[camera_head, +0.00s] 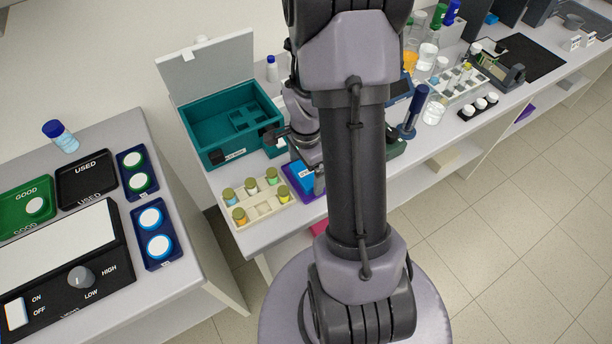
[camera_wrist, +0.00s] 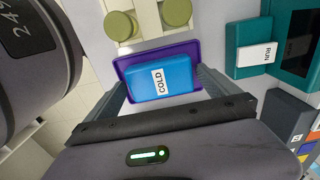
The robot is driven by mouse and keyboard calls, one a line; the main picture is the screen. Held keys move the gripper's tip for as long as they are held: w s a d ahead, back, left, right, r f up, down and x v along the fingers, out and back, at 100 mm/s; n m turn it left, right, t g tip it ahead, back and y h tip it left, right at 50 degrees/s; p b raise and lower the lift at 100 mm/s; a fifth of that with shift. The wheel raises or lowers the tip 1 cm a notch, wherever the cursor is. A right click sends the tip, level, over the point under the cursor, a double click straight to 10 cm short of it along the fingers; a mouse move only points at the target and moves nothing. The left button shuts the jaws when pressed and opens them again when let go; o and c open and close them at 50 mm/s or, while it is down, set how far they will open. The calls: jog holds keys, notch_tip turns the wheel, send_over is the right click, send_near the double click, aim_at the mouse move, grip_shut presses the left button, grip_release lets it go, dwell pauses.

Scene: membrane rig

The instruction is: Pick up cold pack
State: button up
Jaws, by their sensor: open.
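The cold pack (camera_wrist: 160,81) is a blue block with a white label reading COLD. It lies in a shallow purple tray (camera_wrist: 122,66) on the bench. In the head view the cold pack (camera_head: 303,174) shows only in part, as my arm hides the rest. My gripper (camera_wrist: 160,88) is open, with one finger to each side of the pack in the wrist view. I cannot tell how far the fingertips are above the tray.
A cream rack (camera_head: 262,212) with several capped vials stands left of the purple tray. An open teal box (camera_head: 205,148) with a raised lid is behind. Bottles and racks fill the bench to the right. A separate bench with a control panel (camera_head: 60,270) is at left.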

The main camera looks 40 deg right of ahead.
jog(key=shift+r, duration=0.1)
jog(key=c, duration=1)
